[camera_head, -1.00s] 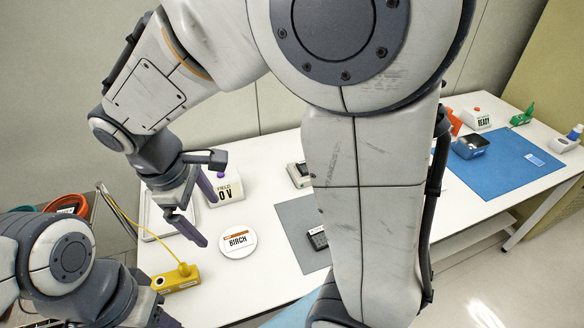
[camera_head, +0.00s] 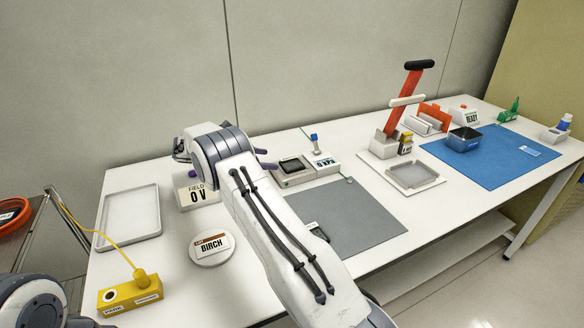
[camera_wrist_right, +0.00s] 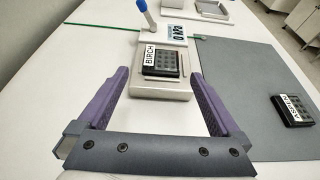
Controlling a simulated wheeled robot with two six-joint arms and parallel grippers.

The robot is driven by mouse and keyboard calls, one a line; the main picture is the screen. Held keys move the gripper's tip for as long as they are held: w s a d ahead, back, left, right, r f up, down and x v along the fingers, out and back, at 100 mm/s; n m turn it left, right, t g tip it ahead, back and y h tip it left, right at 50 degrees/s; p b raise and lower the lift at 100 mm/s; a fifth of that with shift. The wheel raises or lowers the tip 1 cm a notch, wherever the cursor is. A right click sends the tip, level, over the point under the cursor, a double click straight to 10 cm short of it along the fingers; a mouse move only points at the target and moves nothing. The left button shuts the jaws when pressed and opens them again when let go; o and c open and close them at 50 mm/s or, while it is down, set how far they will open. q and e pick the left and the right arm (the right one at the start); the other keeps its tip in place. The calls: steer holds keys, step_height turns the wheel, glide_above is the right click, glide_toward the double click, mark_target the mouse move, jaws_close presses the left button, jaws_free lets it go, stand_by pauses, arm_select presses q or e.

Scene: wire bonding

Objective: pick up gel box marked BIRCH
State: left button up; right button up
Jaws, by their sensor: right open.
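The gel box marked BIRCH (camera_wrist_right: 165,62) is a small black box with a dotted grid and a white label. It sits on a beige device in the right wrist view; it also shows in the head view as a dark square (camera_head: 291,165). My right gripper (camera_wrist_right: 160,73) is open and empty, its purple fingers pointing towards the device, one to each side in the picture, with the box showing between the tips. In the head view, my right gripper (camera_head: 266,158) is partly hidden behind my arm. My left arm shows at the lower left; its fingers are out of view.
A second gel box (camera_wrist_right: 292,112), its label partly readable, lies on the grey mat (camera_head: 355,215). A 0 kPa sign (camera_head: 325,161) and blue-topped post (camera_head: 314,140) stand near the device. A FIELD 0 V box (camera_head: 196,192) and BIRCH disc (camera_head: 211,249) are to its left.

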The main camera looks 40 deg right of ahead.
mark_target(288, 163)
steer(key=x, duration=0.7)
steer(key=shift+s+a+f, duration=0.1)
steer(key=shift+s+f, duration=0.05)
steer(key=shift+s, duration=0.05)
steer(key=c, duration=1.3)
